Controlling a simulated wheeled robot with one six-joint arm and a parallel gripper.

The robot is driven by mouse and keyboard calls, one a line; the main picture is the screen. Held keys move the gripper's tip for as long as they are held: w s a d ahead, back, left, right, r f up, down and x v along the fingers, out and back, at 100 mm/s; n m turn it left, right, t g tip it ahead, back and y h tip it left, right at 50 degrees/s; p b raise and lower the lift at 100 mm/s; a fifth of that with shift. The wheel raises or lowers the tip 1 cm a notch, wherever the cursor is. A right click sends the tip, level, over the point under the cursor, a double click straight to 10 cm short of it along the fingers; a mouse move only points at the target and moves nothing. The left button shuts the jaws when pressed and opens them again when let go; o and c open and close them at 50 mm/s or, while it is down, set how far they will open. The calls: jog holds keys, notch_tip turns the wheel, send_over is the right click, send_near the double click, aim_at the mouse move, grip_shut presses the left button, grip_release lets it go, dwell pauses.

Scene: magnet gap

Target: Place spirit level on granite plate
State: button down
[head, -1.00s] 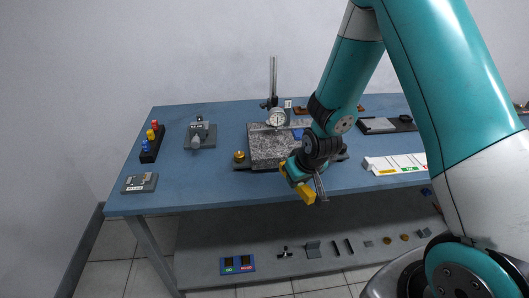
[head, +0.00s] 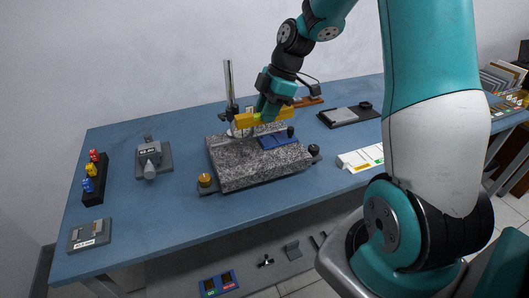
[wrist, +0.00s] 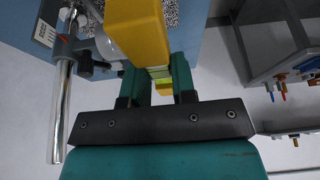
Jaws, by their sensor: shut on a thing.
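My gripper (head: 266,112) is shut on a yellow spirit level (head: 247,119) and holds it roughly level above the back part of the granite plate (head: 240,172). In the wrist view the level (wrist: 138,38) sits between the two teal fingers of my gripper (wrist: 160,75), and part of the speckled plate (wrist: 172,10) shows behind it. The level looks apart from the plate, though the gap is hard to judge. The plate is a speckled grey block on the blue table. A blue flat object (head: 278,141) lies on its back right part.
A steel post (head: 229,85) stands close behind the plate; it also shows at the left of the wrist view (wrist: 60,110). The level partly hides the dial gauge there. Brass (head: 205,181) and black (head: 313,150) knobs flank the plate.

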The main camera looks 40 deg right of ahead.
aim_at(262, 162)
notch_tip(262, 162, down, 14)
jog(key=shift+r+p, duration=0.15)
jog(key=shift+p, duration=0.6)
jog(key=c, duration=0.9)
grip_release()
jog(key=shift+c, duration=0.2)
